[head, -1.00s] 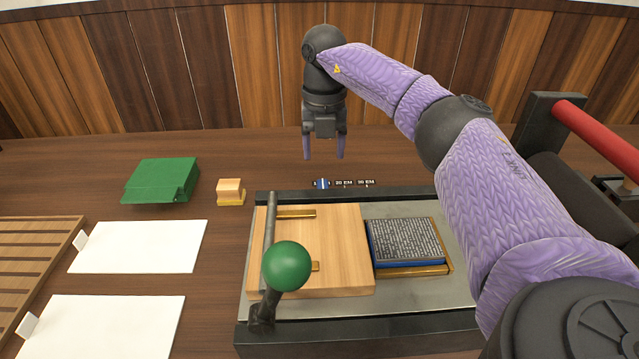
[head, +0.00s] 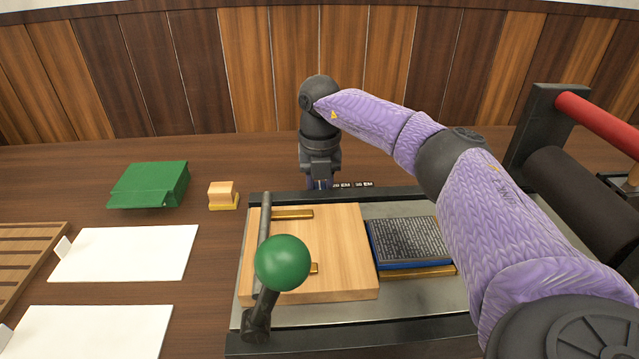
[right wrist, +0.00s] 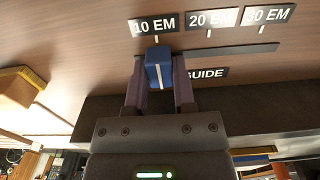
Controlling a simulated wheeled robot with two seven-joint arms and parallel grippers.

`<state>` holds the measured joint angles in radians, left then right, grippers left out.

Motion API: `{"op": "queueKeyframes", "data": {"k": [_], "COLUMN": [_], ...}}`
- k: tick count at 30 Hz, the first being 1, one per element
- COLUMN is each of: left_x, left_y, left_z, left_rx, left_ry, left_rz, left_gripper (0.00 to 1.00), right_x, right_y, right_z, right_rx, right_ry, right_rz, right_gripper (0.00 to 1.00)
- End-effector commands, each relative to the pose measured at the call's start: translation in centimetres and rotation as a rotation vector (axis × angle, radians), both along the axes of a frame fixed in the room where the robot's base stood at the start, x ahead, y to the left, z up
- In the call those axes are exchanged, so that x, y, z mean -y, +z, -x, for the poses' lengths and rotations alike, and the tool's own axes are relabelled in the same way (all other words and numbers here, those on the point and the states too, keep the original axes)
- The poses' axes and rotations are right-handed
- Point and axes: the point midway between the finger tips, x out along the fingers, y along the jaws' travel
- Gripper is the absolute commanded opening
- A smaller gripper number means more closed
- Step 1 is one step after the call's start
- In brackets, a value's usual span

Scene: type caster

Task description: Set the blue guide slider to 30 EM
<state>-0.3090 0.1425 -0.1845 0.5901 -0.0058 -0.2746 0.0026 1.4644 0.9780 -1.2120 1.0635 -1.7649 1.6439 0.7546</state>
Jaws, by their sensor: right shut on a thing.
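The blue guide slider (right wrist: 158,68), with a white line down it, sits at the left end of its dark rail (right wrist: 235,50) in the right wrist view. Its line is by the tick under the 10 EM label (right wrist: 155,25). The 20 EM label (right wrist: 212,20) and 30 EM label (right wrist: 268,15) are further right. My right gripper (right wrist: 158,85) is shut on the slider, one finger on each side. In the head view my right gripper (head: 319,184) hides the slider; the 30 EM label (head: 364,184) shows beside it. My left gripper is out of view.
The press bed (head: 350,312) lies just in front of the rail, with a wooden board (head: 345,245), a type block (head: 410,240) and a green-knobbed lever (head: 283,262). A small wooden block (head: 222,193) and a green box (head: 150,184) stand left. A red roller (head: 600,125) is at right.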

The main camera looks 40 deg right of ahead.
Motion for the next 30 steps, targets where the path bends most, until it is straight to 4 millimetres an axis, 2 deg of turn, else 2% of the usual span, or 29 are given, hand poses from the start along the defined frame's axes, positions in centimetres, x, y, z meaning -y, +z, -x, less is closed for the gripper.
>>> {"op": "queueKeyframes", "data": {"k": [15,30], "left_x": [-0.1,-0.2], "left_y": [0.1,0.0], "left_z": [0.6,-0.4], "left_rx": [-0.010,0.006], "left_ry": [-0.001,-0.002], "left_rz": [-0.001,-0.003], "left_gripper": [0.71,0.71], "right_x": [0.0,0.0], "right_y": [0.0,0.0], "right_z": [0.0,0.0], "right_rx": [0.001,0.001], "right_ry": [0.000,0.000], "right_rz": [-0.001,-0.001], "right_gripper": [0.00,0.00]}}
